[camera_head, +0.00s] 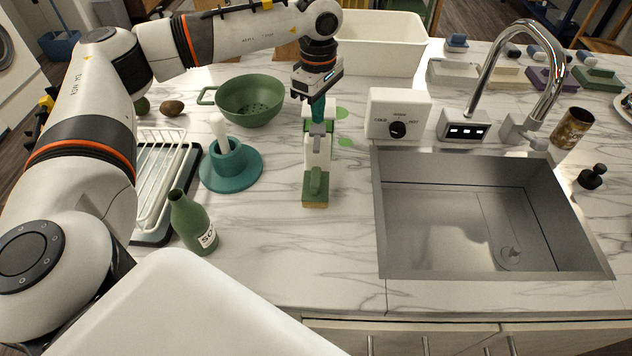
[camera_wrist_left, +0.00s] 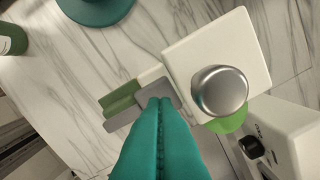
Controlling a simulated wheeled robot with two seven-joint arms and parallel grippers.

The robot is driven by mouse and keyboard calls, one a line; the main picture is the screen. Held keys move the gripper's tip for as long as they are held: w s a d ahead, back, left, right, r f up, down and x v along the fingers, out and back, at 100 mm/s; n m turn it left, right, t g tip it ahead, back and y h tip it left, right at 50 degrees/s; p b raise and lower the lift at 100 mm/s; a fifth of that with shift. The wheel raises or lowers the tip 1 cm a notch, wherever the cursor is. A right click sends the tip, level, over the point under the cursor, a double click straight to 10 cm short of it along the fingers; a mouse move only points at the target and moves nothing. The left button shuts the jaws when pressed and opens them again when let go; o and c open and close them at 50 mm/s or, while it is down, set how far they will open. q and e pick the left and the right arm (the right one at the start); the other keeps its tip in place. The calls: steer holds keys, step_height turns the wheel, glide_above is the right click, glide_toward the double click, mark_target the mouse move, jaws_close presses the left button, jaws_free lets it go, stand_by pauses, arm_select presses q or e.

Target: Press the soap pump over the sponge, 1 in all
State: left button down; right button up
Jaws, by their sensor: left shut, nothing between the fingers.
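A white soap pump (camera_head: 318,148) with grey parts stands on the counter in the middle of the head view. In the left wrist view its white square top (camera_wrist_left: 180,58) carries a round silver knob (camera_wrist_left: 219,91). A green sponge (camera_head: 315,184) is at its near end and also shows in the left wrist view (camera_wrist_left: 121,101). My left gripper (camera_head: 318,118) points down over the pump, its teal fingers (camera_wrist_left: 160,112) shut and empty. The fingertips overlap the pump's grey part in both views; contact cannot be told. My right gripper is out of view.
A sink (camera_head: 430,220) and a white control box (camera_head: 398,112) are right of the pump. A teal holder (camera_head: 243,168), a green colander (camera_head: 249,102), a green bottle (camera_head: 192,222) and a dish rack (camera_head: 150,180) are left. The counter in front of the sponge is clear.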

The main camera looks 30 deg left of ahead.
arm_select(q)
steer(key=shift+f, duration=0.15)
stand_by(0.5)
steer(key=shift+f, duration=0.15)
steer(key=shift+f+b, duration=1)
steer(key=shift+r+p, duration=0.8)
steer(key=shift+r, duration=0.45)
step_height(320, 180, up, 6)
steer(key=p, duration=0.3)
steer(key=shift+p, duration=0.35)
